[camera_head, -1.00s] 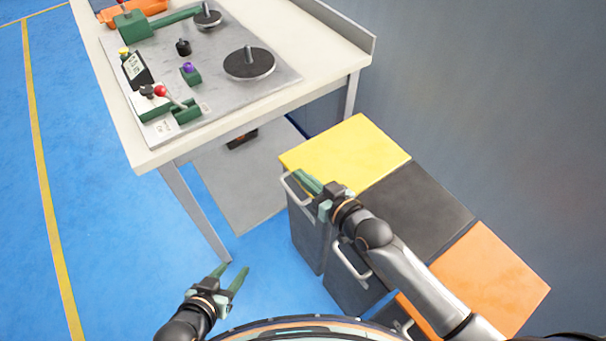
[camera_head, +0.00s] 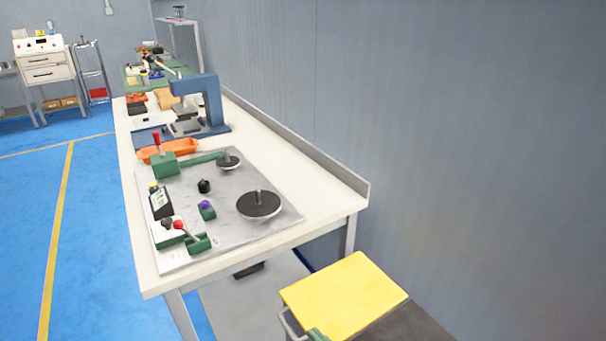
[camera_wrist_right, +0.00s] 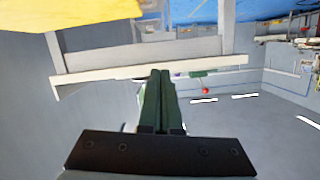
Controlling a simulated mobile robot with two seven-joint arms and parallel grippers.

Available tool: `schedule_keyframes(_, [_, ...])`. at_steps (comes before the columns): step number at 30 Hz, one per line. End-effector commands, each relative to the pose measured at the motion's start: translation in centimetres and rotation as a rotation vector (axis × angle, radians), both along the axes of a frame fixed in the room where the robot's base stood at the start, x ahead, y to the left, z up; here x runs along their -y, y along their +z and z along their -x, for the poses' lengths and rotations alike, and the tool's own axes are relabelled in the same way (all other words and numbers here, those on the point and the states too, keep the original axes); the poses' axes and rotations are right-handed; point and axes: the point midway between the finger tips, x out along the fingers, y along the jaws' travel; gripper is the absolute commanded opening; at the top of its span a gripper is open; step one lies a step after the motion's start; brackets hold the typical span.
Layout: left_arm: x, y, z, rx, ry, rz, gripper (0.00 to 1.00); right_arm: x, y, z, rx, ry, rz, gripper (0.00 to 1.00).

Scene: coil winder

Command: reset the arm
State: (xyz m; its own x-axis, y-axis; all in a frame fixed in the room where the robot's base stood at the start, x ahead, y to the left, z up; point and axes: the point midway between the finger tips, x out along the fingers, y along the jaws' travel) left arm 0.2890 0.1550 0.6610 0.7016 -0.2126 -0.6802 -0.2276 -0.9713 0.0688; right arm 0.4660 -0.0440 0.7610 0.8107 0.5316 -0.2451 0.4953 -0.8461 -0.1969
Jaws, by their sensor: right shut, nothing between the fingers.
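My right gripper (camera_head: 318,335) shows only as green fingertips at the bottom edge of the head view, by the front of the yellow-topped bin (camera_head: 343,296). In the right wrist view its green fingers (camera_wrist_right: 158,90) are together, with nothing between them. My left gripper is not in view. The coil winder's grey plate (camera_head: 228,231) lies on the near end of the bench. It carries a green block with a red-topped lever (camera_head: 157,143), a green bar (camera_head: 200,159), two dark discs (camera_head: 258,205), a red-knobbed lever (camera_head: 178,225) and a small display (camera_head: 160,201).
The bench (camera_head: 295,170) runs away along the grey wall, with an orange tray (camera_head: 172,150) and a blue press (camera_head: 213,105) behind the winder. A cabinet (camera_head: 44,62) stands at the far left. The blue floor left of the bench is clear.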

Motion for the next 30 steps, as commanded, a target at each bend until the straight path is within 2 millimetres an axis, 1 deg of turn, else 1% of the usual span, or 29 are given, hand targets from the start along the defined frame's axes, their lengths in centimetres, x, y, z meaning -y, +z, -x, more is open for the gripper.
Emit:
schedule_keyframes(2, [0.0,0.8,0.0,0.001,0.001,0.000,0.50,0.4,0.1,1.0,-0.023,-0.014,0.007,0.00])
schedule_keyframes(5, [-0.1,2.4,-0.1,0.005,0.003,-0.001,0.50,1.6,-0.3,3.3,-0.076,-0.047,0.033,0.00])
schedule_keyframes(8, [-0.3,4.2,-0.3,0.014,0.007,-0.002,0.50,3.7,-0.9,6.5,-0.152,-0.099,0.082,0.00])
schedule_keyframes(12, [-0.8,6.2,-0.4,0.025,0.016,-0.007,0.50,7.3,-1.8,11.4,-0.261,-0.172,0.170,0.00])
schedule_keyframes(15, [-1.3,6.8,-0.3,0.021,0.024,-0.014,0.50,9.6,-2.2,14.4,-0.328,-0.213,0.230,0.00])
schedule_keyframes(18, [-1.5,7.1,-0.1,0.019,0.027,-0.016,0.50,11.3,-2.5,16.6,-0.374,-0.241,0.276,0.00])
schedule_keyframes(22, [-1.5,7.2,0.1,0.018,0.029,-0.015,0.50,12.4,-2.8,18.0,-0.402,-0.257,0.307,0.00])
schedule_keyframes(30, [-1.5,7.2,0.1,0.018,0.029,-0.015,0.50,12.4,-2.8,18.0,-0.402,-0.258,0.307,0.00])
